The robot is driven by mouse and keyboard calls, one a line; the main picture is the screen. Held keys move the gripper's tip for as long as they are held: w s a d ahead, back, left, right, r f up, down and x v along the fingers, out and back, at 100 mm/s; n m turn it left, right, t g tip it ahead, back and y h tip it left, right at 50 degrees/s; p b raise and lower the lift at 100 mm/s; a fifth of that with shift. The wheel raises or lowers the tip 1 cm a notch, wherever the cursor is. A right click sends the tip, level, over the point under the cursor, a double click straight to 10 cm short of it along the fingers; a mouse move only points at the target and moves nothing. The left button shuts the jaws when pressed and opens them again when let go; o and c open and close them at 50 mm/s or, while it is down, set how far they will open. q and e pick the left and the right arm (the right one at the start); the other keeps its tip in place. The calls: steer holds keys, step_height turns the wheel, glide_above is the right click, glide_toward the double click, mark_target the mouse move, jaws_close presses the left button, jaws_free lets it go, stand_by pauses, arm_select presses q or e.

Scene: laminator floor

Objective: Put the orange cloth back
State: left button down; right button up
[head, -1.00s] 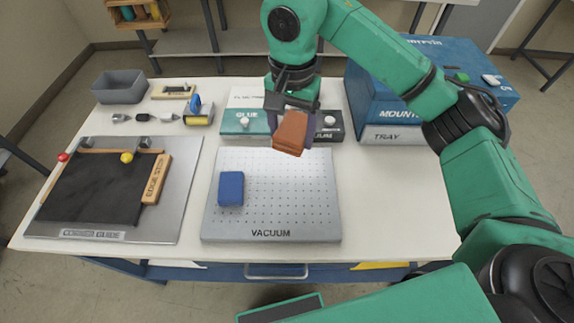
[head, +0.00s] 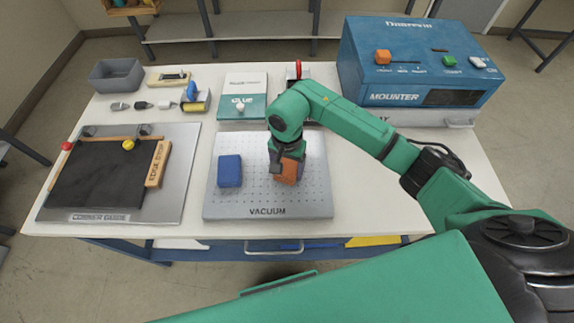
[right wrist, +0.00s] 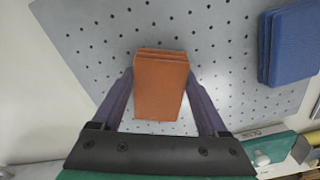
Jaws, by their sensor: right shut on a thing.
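The folded orange cloth (head: 287,170) is between the fingers of my right gripper (head: 284,166), over the right part of the perforated vacuum plate. In the right wrist view the orange cloth (right wrist: 161,85) sits between the two fingers of the right gripper (right wrist: 160,88), with the plate's holes behind it. I cannot tell for sure whether the cloth touches the plate. A folded blue cloth (head: 230,171) lies on the left of the vacuum plate (head: 262,200); it also shows in the right wrist view (right wrist: 290,45). My left gripper is not in view.
A black mat (head: 95,180) on a corner guide board lies at the left. The blue mounter (head: 420,65) stands at the back right. A grey bin (head: 116,75) is at the back left. The front right table is clear.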

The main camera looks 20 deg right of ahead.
mark_target(287, 168)
steer(key=shift+f, duration=0.2)
steer(key=o, duration=1.2)
steer(key=shift+r, duration=0.15)
step_height(287, 168, up, 12)
steer(key=b, duration=0.4)
steer(key=shift+r, duration=0.15)
